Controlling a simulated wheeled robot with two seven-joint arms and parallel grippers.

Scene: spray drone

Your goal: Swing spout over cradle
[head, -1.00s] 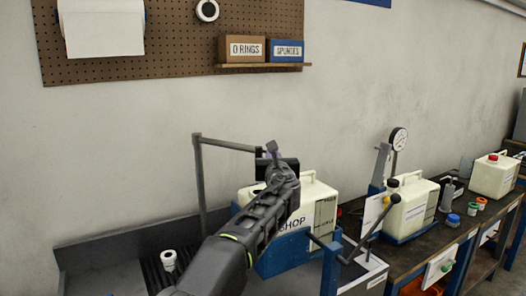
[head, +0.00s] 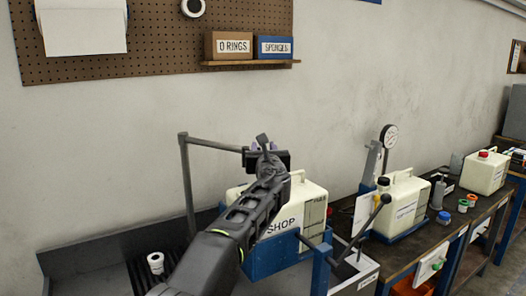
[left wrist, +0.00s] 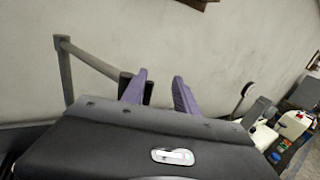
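The grey spout (head: 213,144) reaches right from the top of its upright post, over the bench behind my left arm. The blue cradle (head: 275,257) stands to the right of the post and holds a cream tank (head: 312,205) with a SHOP label. The spout (left wrist: 92,60) ends behind the left finger; contact is unclear. My right gripper is out of view.
A lever with a black knob (head: 385,199) rises at the cradle's right front. A second cream tank (head: 402,207) and a gauge (head: 389,136) stand farther right. A white fitting (head: 155,263) sits at the left. The wall is close behind.

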